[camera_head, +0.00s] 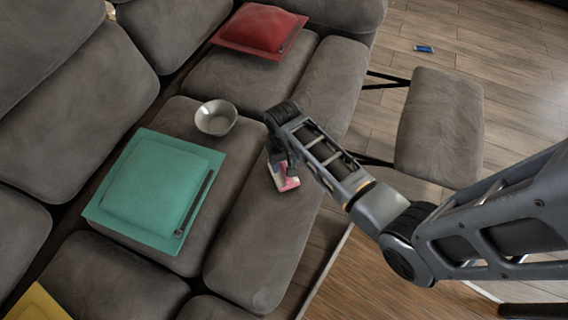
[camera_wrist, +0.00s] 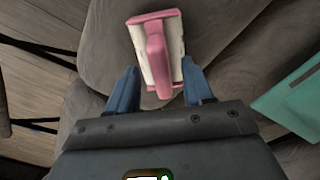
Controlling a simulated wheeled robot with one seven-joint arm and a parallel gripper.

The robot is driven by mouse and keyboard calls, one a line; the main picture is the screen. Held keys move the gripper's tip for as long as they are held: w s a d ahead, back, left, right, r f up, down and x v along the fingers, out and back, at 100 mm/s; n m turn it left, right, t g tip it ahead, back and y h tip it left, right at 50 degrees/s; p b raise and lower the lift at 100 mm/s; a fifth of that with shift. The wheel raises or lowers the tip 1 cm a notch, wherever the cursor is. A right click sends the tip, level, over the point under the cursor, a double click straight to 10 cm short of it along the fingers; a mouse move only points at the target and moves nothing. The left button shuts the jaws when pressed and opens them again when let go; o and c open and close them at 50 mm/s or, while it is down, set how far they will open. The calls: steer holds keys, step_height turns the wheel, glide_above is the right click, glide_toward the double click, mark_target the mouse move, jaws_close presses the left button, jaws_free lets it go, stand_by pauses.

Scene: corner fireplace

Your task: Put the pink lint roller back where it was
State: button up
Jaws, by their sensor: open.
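The pink lint roller (camera_head: 284,178), pink and white, lies on the grey couch seat (camera_head: 262,222) in the head view, partly hidden by my gripper. In the wrist view the lint roller (camera_wrist: 157,55) shows just ahead of and partly between my two blue fingers. My gripper (camera_wrist: 160,88) is open, with one finger on each side of the roller's near end, and a gap shows beside each finger. In the head view my gripper (camera_head: 279,158) is just above the roller. I cannot tell whether a finger touches it.
A metal bowl (camera_head: 216,118) sits on the couch left of my gripper. A teal cushion (camera_head: 155,188), a red cushion (camera_head: 260,29) and a yellow one (camera_head: 38,304) also lie on the couch. A grey ottoman (camera_head: 440,128) stands right. A small blue object (camera_head: 424,49) is on the floor.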

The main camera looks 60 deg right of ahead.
step_height(320, 180, up, 10)
steer(key=shift+f+p, duration=0.2)
steer(key=shift+p, duration=0.25)
steer(key=shift+s, duration=0.1)
steer(key=s+a+n+t+h, duration=0.1)
steer(key=s+a+n+t, duration=0.2)
steer(key=s+a+t, duration=0.6)
steer(key=s+a+r+n+t, duration=0.1)
steer(key=s+r, duration=0.3)
steer(key=r, duration=0.4)
steer(key=s+a+r+n+t, duration=0.1)
steer(key=s+r+t, duration=0.2)
steer(key=r, duration=0.6)
steer(key=s+a+r+n+t+y, duration=0.1)
steer(key=s+a+r+t, duration=0.1)
steer(key=s+r, duration=0.5)
step_height(320, 180, up, 2)
steer(key=shift+r+n, duration=0.1)
steer(key=shift+n, duration=0.3)
